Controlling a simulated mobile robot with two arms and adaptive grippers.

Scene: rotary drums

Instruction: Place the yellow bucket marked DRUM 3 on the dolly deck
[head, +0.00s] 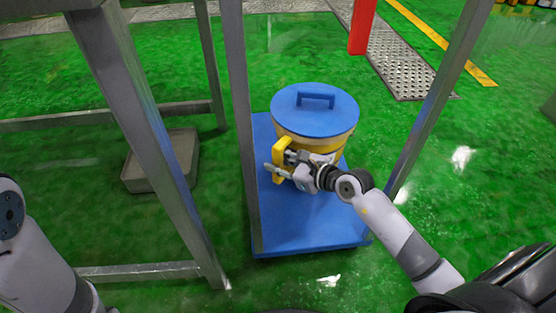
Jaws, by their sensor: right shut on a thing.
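The yellow bucket (331,149) with a blue lid (315,107) and a blue lid handle is upright over the far part of the blue dolly deck (310,228). Its underside is hidden, so I cannot tell whether it touches the deck. No DRUM 3 mark shows. My right gripper (281,164) is at the bucket's near left side, shut on its yellow side grip (281,152). My left arm shows at the left edge, but its gripper is out of view.
Grey metal posts (240,110) stand close on the left and right of the dolly. A grey block or tray (164,162) lies on the green floor at the left. A red post (362,28) and a metal floor grate (398,62) are behind.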

